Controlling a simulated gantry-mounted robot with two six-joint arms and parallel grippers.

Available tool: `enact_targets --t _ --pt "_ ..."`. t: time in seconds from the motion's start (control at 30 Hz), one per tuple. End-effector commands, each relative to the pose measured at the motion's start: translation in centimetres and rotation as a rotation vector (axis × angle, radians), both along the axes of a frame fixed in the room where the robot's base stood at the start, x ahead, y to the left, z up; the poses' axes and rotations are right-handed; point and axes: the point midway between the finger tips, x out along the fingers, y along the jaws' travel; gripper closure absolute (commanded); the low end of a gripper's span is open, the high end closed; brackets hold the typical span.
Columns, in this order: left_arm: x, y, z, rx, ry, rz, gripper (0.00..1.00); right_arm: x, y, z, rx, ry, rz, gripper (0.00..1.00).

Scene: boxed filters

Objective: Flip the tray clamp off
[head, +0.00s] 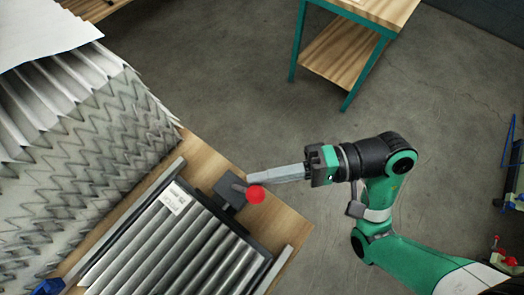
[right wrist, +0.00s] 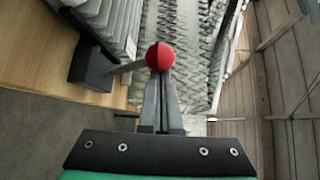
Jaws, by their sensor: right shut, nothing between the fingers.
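The tray clamp is a dark block (head: 229,191) with a short grey lever ending in a red ball knob (head: 257,195). It stands at the upper right edge of a dark-framed tray (head: 262,247) holding a grey pleated filter. In the right wrist view, the lever (right wrist: 130,68) slants from the block (right wrist: 92,70) up to the red knob (right wrist: 160,57). My right gripper (head: 250,180) is shut and empty, its fingertips right beside the knob. The knob hides the fingertips in the wrist view; whether they touch it I cannot tell. My left gripper is out of view.
The tray lies on a wooden bench top (head: 290,222). Tall stacked pleated filters (head: 80,120) stand on its left. A blue object (head: 48,287) shows at the bottom left. A green-framed wooden table (head: 345,55) stands beyond open concrete floor.

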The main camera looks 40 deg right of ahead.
Motion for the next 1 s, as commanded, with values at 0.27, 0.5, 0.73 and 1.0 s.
enact_targets --t 0.27,0.5,0.73,1.0 --pt "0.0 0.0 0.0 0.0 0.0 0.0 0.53 0.0 0.1 0.0 0.0 -0.001 0.003 1.0" --pt "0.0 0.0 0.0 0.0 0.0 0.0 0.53 0.0 0.1 0.0 0.001 0.0 0.003 1.0" --pt "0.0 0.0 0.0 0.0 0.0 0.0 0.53 0.0 0.0 0.0 0.0 0.0 0.002 1.0" --pt "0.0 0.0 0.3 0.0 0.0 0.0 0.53 -1.6 -3.1 0.5 0.0 -0.001 -0.007 1.0"
